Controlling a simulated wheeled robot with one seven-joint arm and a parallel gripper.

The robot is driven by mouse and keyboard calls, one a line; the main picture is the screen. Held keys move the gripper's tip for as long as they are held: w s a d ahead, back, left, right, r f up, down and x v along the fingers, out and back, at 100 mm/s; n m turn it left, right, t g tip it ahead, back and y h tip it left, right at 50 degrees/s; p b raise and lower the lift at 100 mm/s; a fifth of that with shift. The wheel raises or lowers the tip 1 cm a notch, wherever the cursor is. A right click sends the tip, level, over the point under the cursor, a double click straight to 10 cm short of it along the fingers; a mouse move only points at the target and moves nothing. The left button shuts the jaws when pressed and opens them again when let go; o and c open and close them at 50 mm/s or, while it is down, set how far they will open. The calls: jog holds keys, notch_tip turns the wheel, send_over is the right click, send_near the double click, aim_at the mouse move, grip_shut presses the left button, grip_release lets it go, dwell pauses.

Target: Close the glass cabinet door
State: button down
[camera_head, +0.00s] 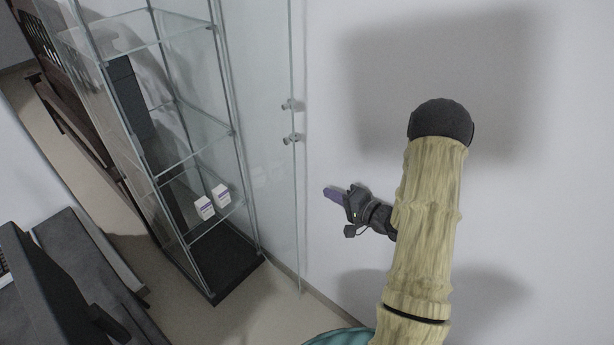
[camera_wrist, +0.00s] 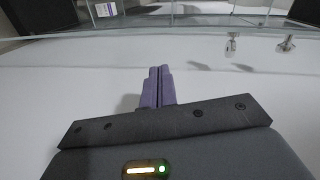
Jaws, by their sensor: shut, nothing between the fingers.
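The glass cabinet (camera_head: 190,150) stands at the left of the head view, tall and metal-framed. Its clear glass door (camera_head: 270,205) stands open, swung out to the right of the frame. Two small metal knobs, an upper one (camera_head: 290,105) and a lower one (camera_head: 292,139), sit near its free edge; both also show at the upper right of the wrist view (camera_wrist: 232,43). My gripper (camera_head: 328,191) is to the right of the door's free edge, lower than the knobs, apparently apart from the glass. Its purple fingers (camera_wrist: 158,86) are together and empty.
Two small white boxes (camera_head: 213,202) stand on a low glass shelf inside the cabinet. A plain white wall (camera_head: 500,210) lies behind my arm and the door. A dark desk and monitor (camera_head: 50,290) are at the lower left. Bare floor (camera_head: 265,305) shows below the door.

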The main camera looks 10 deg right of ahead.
jog(key=shift+s+d+r+m+t+y, duration=0.1)
jog(key=shift+s+r+m+t+y, duration=0.1)
jog(key=shift+s+m+y, duration=0.3)
jog(key=shift+s+d+r+m+t+y, duration=0.1)
jog(key=shift+s+r+m+t+y, duration=0.15)
jog(key=shift+y, duration=0.35)
jog(key=shift+f, duration=0.1)
jog(key=p+x, duration=0.1)
jog(key=x, duration=0.9)
jog(key=shift+s+a, duration=0.1)
